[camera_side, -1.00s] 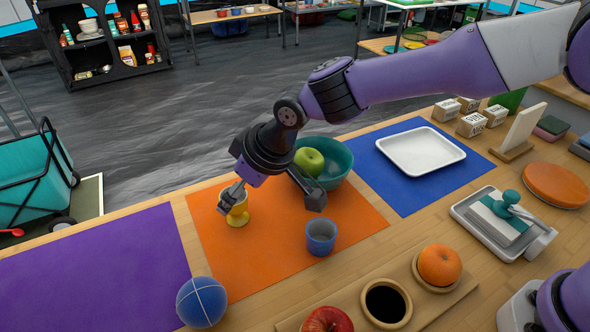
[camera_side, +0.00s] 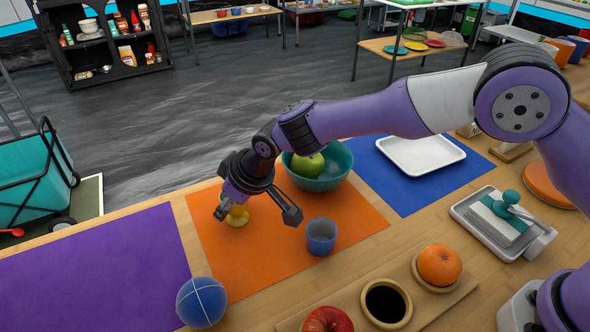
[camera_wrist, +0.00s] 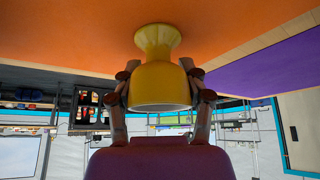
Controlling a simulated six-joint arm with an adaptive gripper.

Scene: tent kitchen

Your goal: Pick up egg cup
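The yellow egg cup (camera_side: 238,216) stands on the orange mat (camera_side: 275,262), near its left edge. My gripper (camera_side: 257,212) is low over the mat with its fingers spread. In the side view the left finger hides part of the cup, and the right finger hangs clear of it to the right. In the wrist view, which is upside down, the egg cup (camera_wrist: 160,84) lies between the two fingers of my gripper (camera_wrist: 160,72), its foot on the mat. I cannot tell whether either finger touches it.
A blue cup (camera_side: 321,240) and a teal bowl (camera_side: 333,182) with a green apple (camera_side: 307,165) stand close by to the right. A blue ball (camera_side: 201,302) is at the front.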

